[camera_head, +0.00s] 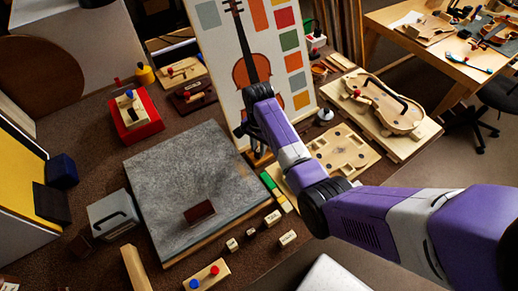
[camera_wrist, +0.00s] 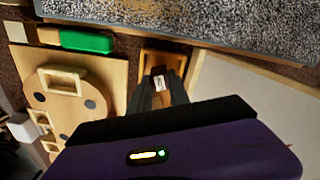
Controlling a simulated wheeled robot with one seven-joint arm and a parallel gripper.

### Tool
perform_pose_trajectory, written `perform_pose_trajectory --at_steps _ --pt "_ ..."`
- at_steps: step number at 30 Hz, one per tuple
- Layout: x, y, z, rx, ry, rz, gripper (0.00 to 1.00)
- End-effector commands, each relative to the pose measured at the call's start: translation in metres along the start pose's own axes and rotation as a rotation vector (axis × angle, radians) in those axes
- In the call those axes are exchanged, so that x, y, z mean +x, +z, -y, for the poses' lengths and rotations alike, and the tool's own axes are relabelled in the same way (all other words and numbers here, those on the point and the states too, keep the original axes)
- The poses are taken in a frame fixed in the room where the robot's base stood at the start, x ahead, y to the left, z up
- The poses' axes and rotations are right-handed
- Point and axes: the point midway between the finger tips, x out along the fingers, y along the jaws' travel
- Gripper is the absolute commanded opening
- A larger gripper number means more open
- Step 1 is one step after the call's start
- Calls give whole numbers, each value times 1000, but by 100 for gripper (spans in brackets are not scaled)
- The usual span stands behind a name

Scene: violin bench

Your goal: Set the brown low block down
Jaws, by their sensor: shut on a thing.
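My gripper (camera_wrist: 162,88) is shut on the brown low block (camera_wrist: 158,71). Only a small part of the block, with a pale mark, shows between the dark fingers, and the rest is hidden. In the head view my gripper (camera_head: 258,148) is low in front of the easel board, just past the back right side of the grey slab (camera_head: 165,160). I cannot tell whether the held block touches anything below. A separate dark brown block (camera_head: 199,213) lies on the slab's front part.
The painted easel board (camera_head: 228,62) stands close behind my gripper. A board with holes (camera_head: 345,150) lies to the right, with a green block (camera_wrist: 87,41) beside it. Several small pale blocks (camera_head: 288,238) lie in front. Much of the slab is bare.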

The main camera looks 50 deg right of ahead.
Motion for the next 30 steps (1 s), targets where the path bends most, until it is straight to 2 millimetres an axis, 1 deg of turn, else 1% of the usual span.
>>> perform_pose_trajectory --at_steps 4,8,9,11,12,20,24,26,30 --pt "-1 0 0 0 0 0 0" --pt "2 0 0 0 0 0 0" --pt "1 0 0 0 -1 0 30" --pt "1 0 0 0 0 0 42" --pt "1 0 0 0 0 0 44" --pt "1 0 0 0 0 -1 44" --pt "-6 -1 1 0 -2 -1 44" --pt "-13 -1 1 0 -3 -2 44" --pt "-38 -1 2 0 -5 -4 44"
